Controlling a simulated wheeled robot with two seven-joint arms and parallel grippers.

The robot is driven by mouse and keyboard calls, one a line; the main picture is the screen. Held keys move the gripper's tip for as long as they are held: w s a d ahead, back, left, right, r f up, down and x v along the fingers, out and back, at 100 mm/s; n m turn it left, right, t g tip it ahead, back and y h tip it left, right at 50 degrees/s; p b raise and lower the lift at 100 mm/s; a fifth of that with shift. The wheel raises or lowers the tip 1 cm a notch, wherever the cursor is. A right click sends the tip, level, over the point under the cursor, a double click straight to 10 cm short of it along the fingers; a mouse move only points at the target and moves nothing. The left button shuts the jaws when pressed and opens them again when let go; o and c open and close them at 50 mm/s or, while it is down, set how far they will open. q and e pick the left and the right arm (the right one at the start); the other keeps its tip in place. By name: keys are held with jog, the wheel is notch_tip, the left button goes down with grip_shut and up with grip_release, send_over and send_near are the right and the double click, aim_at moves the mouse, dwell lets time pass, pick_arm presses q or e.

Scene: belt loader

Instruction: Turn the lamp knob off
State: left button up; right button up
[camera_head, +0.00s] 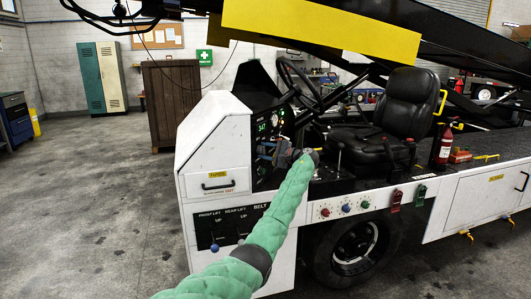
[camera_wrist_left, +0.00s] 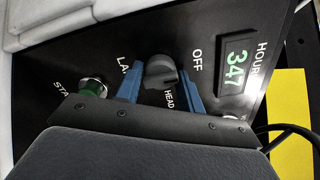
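The lamp knob (camera_wrist_left: 160,72) is a dark round knob on the black dash panel, with the labels OFF, HEAD and a partly hidden "LA..." around it. Its ridge lies toward the HEAD label, away from OFF. My left gripper (camera_wrist_left: 161,80) has one blue fingertip on each side of the knob, close against it, and looks shut on it. In the head view my left gripper (camera_head: 268,151) is at the dash of the white belt loader (camera_head: 213,145), and the knob is hidden there. My right gripper is not in view.
A green start button (camera_wrist_left: 93,88) is just left of the fingers in the wrist view. The hour display (camera_wrist_left: 236,66) is to the right.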

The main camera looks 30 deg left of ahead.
pick_arm(q)
jog(key=o, duration=0.4)
jog(key=shift+f, duration=0.1)
jog(key=shift+c, duration=0.2)
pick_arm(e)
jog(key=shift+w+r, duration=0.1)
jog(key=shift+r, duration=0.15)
pick_arm(q)
jog(key=shift+d, duration=0.1)
jog(key=shift+w+d+b, duration=0.15)
jog(key=shift+d+b, duration=0.3)
jog(key=shift+d, duration=1.45)
jog(key=shift+w+d+b, duration=0.15)
jog(key=shift+d+b, duration=0.3)
jog(key=shift+d, duration=1.45)
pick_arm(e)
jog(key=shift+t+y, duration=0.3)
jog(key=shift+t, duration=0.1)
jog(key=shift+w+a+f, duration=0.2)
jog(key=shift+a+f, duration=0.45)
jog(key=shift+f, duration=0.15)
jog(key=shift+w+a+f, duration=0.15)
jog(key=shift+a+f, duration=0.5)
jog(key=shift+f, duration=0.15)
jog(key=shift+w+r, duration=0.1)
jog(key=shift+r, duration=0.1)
pick_arm(q)
jog(key=shift+n, duration=0.3)
